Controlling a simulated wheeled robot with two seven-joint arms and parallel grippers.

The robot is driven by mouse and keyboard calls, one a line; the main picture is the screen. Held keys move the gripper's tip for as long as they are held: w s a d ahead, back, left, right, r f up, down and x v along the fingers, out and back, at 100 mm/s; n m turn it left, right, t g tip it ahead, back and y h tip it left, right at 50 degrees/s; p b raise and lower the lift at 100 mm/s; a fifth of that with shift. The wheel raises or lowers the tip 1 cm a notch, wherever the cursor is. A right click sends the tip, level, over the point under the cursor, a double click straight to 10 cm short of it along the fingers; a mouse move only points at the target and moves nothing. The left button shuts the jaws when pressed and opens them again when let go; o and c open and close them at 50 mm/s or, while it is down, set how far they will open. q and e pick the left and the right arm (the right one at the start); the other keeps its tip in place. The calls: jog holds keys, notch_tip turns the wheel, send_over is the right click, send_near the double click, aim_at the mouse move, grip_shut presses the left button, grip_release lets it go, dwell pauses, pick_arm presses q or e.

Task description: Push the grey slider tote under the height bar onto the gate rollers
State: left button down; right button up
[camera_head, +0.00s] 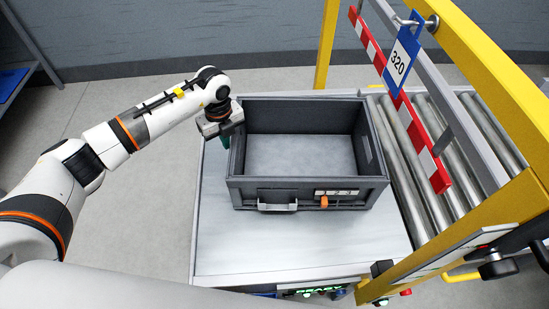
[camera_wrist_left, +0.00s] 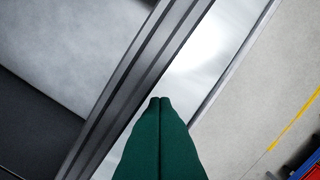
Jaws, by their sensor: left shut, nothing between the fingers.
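The grey slider tote (camera_head: 309,190) sits upright and empty on the pale table (camera_head: 300,250), just left of the gate rollers (camera_head: 405,165). Its front has a handle, a small number panel and an orange knob (camera_head: 324,202). The red-and-white height bar (camera_head: 405,105) slants above the rollers, with a blue and white tag reading 320 (camera_head: 401,59). My left gripper (camera_head: 226,141) points down at the tote's left side, outside its wall. In the left wrist view its green fingers (camera_wrist_left: 160,101) are together beside the tote's rim (camera_wrist_left: 130,85); contact cannot be told. My right gripper is out of view.
A yellow gate frame (camera_head: 490,75) stands over the rollers, with a post behind the table. A black knob (camera_head: 498,269) and a yellow handle are at the lower right. A blue shelf (camera_head: 12,82) is at the far left. Table in front of the tote is clear.

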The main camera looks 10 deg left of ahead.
pick_arm(q)
jog(key=w+d+b, duration=0.3)
jog(key=d+b, duration=0.1)
jog(key=d, duration=1.1)
jog(key=shift+w+b, duration=0.3)
jog(key=shift+b, duration=0.05)
dwell(1.1)
notch_tip(320, 180, up, 8)
jog(key=p, duration=0.5)
dwell(0.3)
jog(key=shift+f, duration=0.1)
dwell(0.4)
